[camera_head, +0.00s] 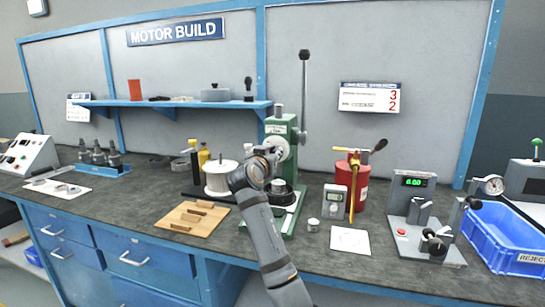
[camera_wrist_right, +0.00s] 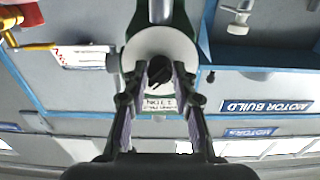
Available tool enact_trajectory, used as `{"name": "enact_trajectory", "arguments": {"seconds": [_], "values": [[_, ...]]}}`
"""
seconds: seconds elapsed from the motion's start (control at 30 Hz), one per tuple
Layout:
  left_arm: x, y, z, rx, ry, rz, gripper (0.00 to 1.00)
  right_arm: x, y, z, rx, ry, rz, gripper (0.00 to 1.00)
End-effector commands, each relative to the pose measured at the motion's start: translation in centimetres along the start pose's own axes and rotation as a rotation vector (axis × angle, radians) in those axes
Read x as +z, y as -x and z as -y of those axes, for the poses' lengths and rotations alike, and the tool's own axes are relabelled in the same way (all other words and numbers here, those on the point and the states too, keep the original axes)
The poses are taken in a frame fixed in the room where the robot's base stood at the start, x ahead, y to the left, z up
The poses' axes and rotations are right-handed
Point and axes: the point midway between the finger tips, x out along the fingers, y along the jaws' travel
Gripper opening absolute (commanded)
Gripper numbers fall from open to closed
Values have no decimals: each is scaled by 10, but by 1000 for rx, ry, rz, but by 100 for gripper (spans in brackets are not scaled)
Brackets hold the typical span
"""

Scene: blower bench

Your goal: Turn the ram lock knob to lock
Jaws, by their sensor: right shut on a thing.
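The green arbor press (camera_head: 289,128) stands at the middle of the bench, with its long lever (camera_head: 304,90) upright. My right arm reaches up to it from the front, and my right gripper (camera_head: 276,156) is at the press head. In the right wrist view, which is upside down, the fingers of my right gripper (camera_wrist_right: 166,82) are closed on a small dark knob (camera_wrist_right: 160,68) in front of a round pale disc (camera_wrist_right: 178,42). In the head view the gripper hides the knob. How far the knob is turned is unclear. My left gripper is not in view.
A white spool (camera_head: 220,178) stands left of the press, and a wooden board (camera_head: 192,217) lies in front of it. Right of it are a grey meter (camera_head: 335,199), a red canister (camera_head: 355,180) and a gauge stand (camera_head: 411,222). A blue bin (camera_head: 500,238) is far right.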

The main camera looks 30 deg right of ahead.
Motion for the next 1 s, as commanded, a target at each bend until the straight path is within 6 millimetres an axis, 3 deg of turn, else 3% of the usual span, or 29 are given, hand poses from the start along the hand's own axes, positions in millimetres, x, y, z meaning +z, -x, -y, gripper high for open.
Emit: {"name": "enact_trajectory", "arguments": {"seconds": [0.47, 0.5, 0.67, 1.0], "values": [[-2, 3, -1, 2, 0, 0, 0, 2, 0, 0, 0, -14, 4, 0], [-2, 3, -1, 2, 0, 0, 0, 2, 0, 0, 0, -14, 4, 28], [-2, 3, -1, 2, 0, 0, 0, 1, 0, 0, 0, -14, 3, 50], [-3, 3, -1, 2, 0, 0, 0, 1, 4, 1, -2, -14, 1, 50]]}}
